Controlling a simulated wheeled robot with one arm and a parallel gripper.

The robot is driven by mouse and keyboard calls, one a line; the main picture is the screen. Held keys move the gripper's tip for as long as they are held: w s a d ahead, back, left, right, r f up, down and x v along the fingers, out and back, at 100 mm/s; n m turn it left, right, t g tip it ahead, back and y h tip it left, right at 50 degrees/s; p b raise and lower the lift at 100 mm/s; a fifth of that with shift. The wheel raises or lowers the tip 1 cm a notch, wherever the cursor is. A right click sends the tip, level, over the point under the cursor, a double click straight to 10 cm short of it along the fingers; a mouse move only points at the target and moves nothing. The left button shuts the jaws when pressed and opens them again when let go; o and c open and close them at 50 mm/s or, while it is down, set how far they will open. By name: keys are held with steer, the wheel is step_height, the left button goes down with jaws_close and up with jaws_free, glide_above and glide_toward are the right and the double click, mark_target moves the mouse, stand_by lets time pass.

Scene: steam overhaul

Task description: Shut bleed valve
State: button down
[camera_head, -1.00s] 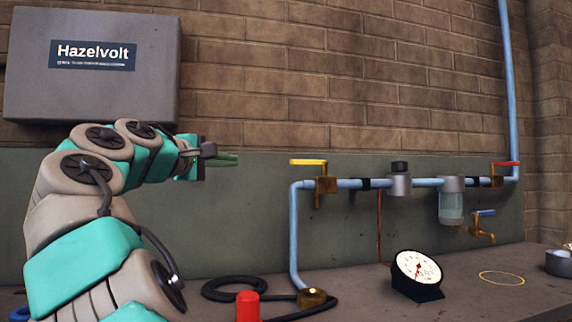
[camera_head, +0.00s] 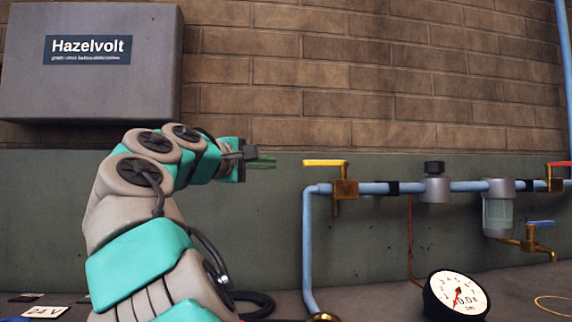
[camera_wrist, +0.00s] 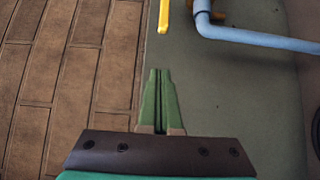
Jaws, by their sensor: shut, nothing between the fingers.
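My gripper (camera_head: 274,161) has green fingers, shut and empty, in mid-air left of the yellow lever valve (camera_head: 323,162) and apart from it. In the wrist view, the gripper (camera_wrist: 155,73) points toward the yellow lever's end (camera_wrist: 163,17), with a gap between. A small brass tap (camera_head: 527,244) with a blue lever (camera_head: 541,223) hangs at the right, by the clear bowl (camera_head: 498,214). A red lever (camera_head: 560,164) sits at the pipe's right end, partly cut off. No label shows which one is the bleed valve.
The light blue pipe (camera_head: 410,188) runs along the green wall panel. A dial gauge (camera_head: 458,297) stands on the bench below it. A grey Hazelvolt box (camera_head: 90,85) hangs upper left. A black hose (camera_head: 252,304) lies on the bench behind my arm.

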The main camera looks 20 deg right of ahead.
steer(key=x, duration=1)
steer(key=shift+s+a+b, duration=0.25)
steer(key=shift+s+b, duration=0.6)
steer(key=shift+s, duration=0.2)
steer(key=shift+s+a+b, duration=0.3)
steer(key=shift+s+b, duration=0.55)
steer(key=shift+s, duration=0.2)
steer(key=shift+s+d+t, duration=0.1)
steer(key=shift+s+t, duration=0.1)
steer(key=shift+t, duration=0.1)
